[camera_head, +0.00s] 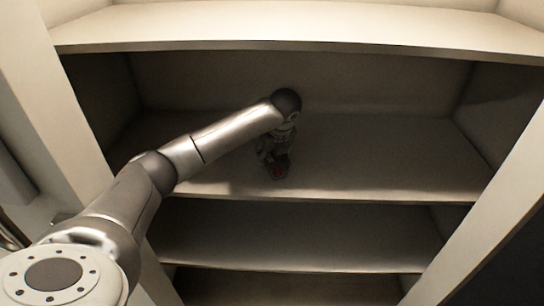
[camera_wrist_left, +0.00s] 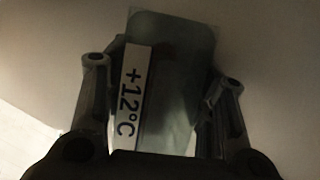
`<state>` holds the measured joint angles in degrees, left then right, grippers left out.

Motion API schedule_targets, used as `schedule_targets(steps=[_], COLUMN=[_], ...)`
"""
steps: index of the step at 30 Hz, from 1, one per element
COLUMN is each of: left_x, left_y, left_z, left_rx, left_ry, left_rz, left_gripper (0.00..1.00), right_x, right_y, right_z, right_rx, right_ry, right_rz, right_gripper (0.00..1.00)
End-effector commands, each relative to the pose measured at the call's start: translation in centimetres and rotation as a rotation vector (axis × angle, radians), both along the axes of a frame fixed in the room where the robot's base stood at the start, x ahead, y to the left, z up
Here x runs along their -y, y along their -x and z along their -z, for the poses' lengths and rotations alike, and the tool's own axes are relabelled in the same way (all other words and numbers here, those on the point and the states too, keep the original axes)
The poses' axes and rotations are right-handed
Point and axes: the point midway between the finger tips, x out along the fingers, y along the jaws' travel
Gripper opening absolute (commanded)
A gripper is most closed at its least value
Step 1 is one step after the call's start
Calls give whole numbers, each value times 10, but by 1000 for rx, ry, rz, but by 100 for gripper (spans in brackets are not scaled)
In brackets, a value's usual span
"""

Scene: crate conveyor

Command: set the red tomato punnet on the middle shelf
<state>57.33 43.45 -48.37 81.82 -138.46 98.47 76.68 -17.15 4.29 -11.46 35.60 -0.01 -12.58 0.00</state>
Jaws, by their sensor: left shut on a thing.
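My left gripper (camera_head: 275,160) is inside the shelf unit, low over the shelf board (camera_head: 370,160) below the top one. In the left wrist view the punnet (camera_wrist_left: 180,85) is a greyish clear surface with a white "+12°C" label, between the two dark fingers (camera_wrist_left: 163,75). Whether the punnet touches the board I cannot tell. My right gripper is not in view.
The top shelf board (camera_head: 300,28) runs above my arm. A lower shelf board (camera_head: 310,235) lies beneath. Side walls (camera_head: 500,190) close the unit on both sides. The board around the gripper is bare, with free room to the right.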

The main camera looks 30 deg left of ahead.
Motion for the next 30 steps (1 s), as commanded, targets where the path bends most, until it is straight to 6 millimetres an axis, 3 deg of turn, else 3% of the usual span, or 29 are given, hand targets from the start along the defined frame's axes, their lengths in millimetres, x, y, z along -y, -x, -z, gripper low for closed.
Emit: schedule_targets(steps=[4,5,9,22,30], left_x=[0,0,0,1,16], left_y=[0,0,0,0,10], left_z=[4,3,2,-4,-45], left_rx=[0,0,0,2,4], left_ry=[0,0,0,0,1], left_rz=[0,0,0,1,2], left_gripper=[27,54,72,73,73], right_x=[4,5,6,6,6], right_y=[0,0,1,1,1], right_z=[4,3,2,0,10], right_rx=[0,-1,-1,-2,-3], right_ry=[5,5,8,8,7], right_rz=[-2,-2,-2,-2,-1], right_gripper=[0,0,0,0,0])
